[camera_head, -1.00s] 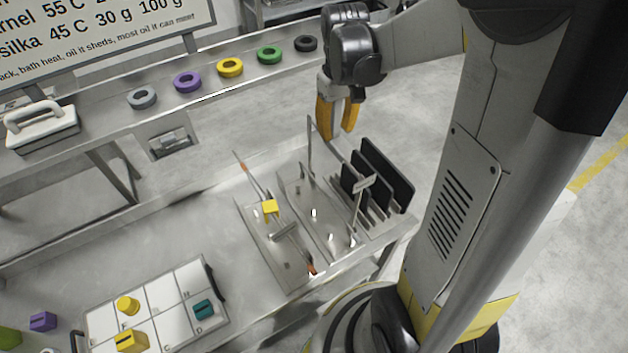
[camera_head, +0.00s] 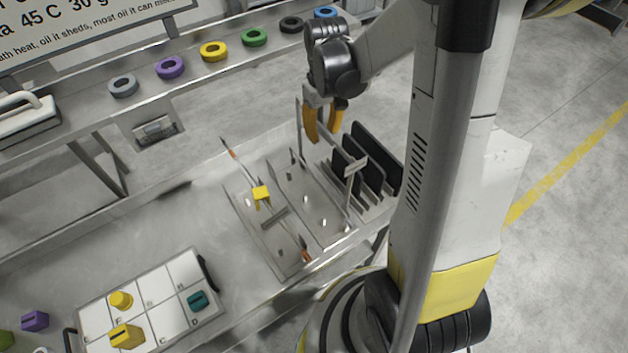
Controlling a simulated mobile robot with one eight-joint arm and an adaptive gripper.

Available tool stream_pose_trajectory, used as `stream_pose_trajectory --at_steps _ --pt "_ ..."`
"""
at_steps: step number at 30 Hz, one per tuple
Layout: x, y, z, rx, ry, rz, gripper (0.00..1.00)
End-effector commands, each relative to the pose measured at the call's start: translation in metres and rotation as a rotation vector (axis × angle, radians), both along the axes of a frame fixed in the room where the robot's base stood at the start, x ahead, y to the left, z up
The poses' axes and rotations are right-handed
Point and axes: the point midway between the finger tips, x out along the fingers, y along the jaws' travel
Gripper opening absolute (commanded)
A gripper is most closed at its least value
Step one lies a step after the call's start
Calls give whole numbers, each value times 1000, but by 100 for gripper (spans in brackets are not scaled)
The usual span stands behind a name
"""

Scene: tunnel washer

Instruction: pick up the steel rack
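The steel rack (camera_head: 318,207) is in the middle of the view, on the steel bench. It has a flat base with small pegs, and thin uprights at its far and near ends; the near upright (camera_head: 350,185) carries a short crossbar. Dark upright plates (camera_head: 376,160) stand in slots at its right side; I cannot tell whether that slotted part is one piece with it. My gripper (camera_head: 323,138) points down over the rack's far end, close to the far upright (camera_head: 299,122). Its orange fingers are apart and nothing shows between them. Whether they touch the rack is unclear.
A white gridded board (camera_head: 178,275) with coloured pieces lies front left. Coloured rings line the back shelf. Bare bench lies left of the tray.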

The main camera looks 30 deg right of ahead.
Motion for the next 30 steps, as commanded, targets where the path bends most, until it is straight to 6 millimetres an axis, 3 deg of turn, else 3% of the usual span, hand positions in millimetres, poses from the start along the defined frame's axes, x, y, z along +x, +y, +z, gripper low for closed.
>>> stream_pose_trajectory --at_steps 19,20,23,30 --pt "0 0 -4 0 0 0 33" --pt "0 0 -4 0 0 0 29" --pt "0 0 -4 0 0 0 0" --pt "0 0 -5 0 0 0 0"
